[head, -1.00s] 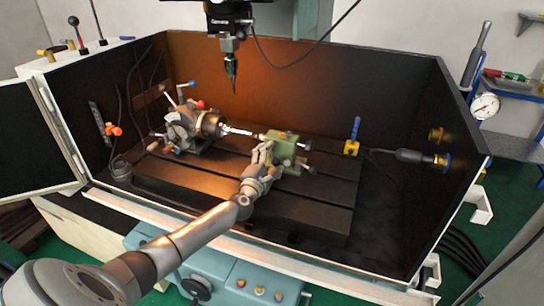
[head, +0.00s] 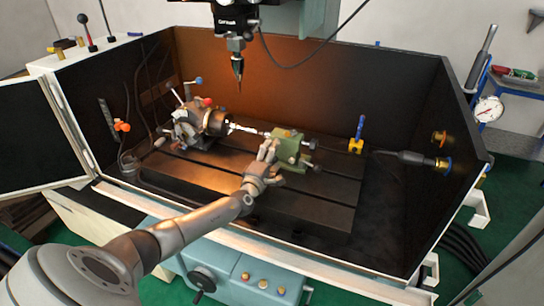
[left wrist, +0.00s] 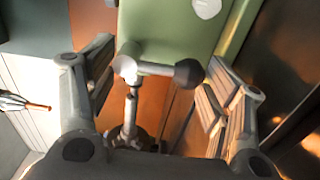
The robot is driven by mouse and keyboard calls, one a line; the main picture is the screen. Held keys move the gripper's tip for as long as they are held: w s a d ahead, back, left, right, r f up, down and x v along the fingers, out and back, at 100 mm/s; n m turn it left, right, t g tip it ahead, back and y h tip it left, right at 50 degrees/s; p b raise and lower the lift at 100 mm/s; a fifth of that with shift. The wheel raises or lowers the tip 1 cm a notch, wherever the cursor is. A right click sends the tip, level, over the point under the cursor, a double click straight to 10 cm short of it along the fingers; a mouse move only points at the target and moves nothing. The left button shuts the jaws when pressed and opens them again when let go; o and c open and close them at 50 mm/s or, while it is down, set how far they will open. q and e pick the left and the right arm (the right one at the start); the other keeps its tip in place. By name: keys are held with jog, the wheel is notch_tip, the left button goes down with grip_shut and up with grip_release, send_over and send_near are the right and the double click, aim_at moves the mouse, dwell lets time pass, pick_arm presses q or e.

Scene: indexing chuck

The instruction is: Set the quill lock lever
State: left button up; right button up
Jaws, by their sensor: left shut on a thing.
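The green tailstock (head: 289,150) stands on the slotted machine table, to the right of the indexing chuck (head: 214,122). In the left wrist view, its green body (left wrist: 165,25) is at the top. The quill lock lever (left wrist: 155,69) is a short silver arm on a metal hub, with a black ball knob (left wrist: 188,73) at its right end. In the head view, my left gripper (head: 268,152) is at the tailstock's near left side and hides the lever. My right gripper is not in view.
A pointed tool (head: 238,66) hangs from the spindle above the table. A thin silver workpiece (head: 247,129) spans chuck and tailstock. A blue-handled fixture (head: 357,138) stands to the right. Dark enclosure walls surround the table, with bare table (head: 315,200) in front.

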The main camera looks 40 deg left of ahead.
pick_arm(q)
jog(key=shift+s+f, duration=0.15)
jog(key=shift+f, duration=0.35)
jog(key=o, duration=1.3)
jog(key=shift+f, duration=0.1)
jog(key=shift+a, duration=0.1)
jog(key=shift+r, duration=0.25)
jog(key=v, duration=1.2)
jog(key=shift+r, duration=0.15)
